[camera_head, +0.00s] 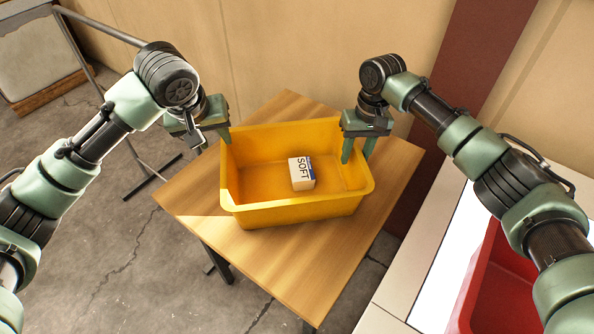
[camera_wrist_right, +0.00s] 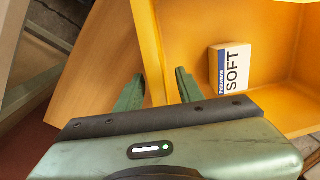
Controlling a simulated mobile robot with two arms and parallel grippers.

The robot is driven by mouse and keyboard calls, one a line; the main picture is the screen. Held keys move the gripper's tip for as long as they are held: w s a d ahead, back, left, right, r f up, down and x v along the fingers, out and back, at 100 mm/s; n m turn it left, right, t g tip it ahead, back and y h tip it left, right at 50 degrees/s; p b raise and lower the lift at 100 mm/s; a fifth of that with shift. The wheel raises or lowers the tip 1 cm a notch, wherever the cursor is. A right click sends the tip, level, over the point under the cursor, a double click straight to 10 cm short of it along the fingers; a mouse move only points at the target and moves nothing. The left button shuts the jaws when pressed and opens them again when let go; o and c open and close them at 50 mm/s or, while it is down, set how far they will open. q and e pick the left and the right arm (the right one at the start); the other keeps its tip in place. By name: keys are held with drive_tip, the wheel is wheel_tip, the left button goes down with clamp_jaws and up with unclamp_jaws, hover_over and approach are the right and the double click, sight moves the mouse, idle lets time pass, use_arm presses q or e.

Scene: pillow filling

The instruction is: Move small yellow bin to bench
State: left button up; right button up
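The small yellow bin (camera_head: 295,216) stands upright on a wooden table. A white box marked SOFT (camera_head: 301,174) lies inside it, and the box also shows in the right wrist view (camera_wrist_right: 230,68). My left gripper (camera_head: 212,140) is open at the bin's left back corner, with one finger by the rim and the other outside; contact is unclear. My right gripper (camera_head: 358,151) is open at the right back part of the bin. In the right wrist view its fingers (camera_wrist_right: 158,90) stand apart on either side of the yellow wall (camera_wrist_right: 148,45), with gaps visible.
The wooden table (camera_head: 280,265) has bare room in front of the bin. A red bin (camera_head: 497,290) sits on a white surface at the lower right. A wall is close behind the table. A metal-framed stand (camera_head: 145,172) is at the left.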

drive_tip(key=r, duration=0.7)
drive_tip(key=d+r, duration=0.1)
drive_tip(key=r, duration=0.3)
drive_tip(key=shift+w+r, duration=0.1)
drive_tip(key=shift+r, duration=0.1)
drive_tip(key=shift+f, duration=0.1)
